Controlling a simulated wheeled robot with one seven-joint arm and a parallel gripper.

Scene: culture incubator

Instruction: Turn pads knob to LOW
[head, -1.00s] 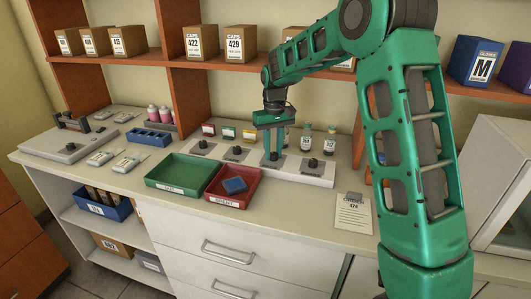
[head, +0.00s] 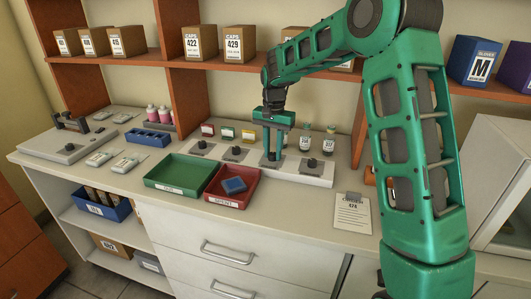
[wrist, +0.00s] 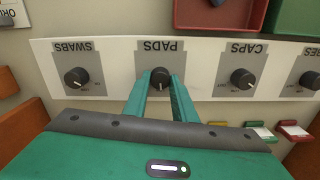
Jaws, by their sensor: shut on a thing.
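The PADS knob (wrist: 160,76) is a small black dial on a grey plate, its label upside down in the wrist view. A pale pointer mark on it seems to face down in that view, toward my gripper's body. My gripper (wrist: 160,84) is shut on this knob, one green finger on each side. In the head view my gripper (head: 272,157) points straight down at the white panel (head: 322,181), and its fingers hide the knob. The LOW marking is too small to read.
The SWABS knob (wrist: 76,77) and CAPS knob (wrist: 242,78) flank the held one. A green tray (head: 160,187) and a red tray (head: 214,200) with a blue block (head: 234,185) lie in front of the panel. Small bottles (head: 306,138) stand behind it.

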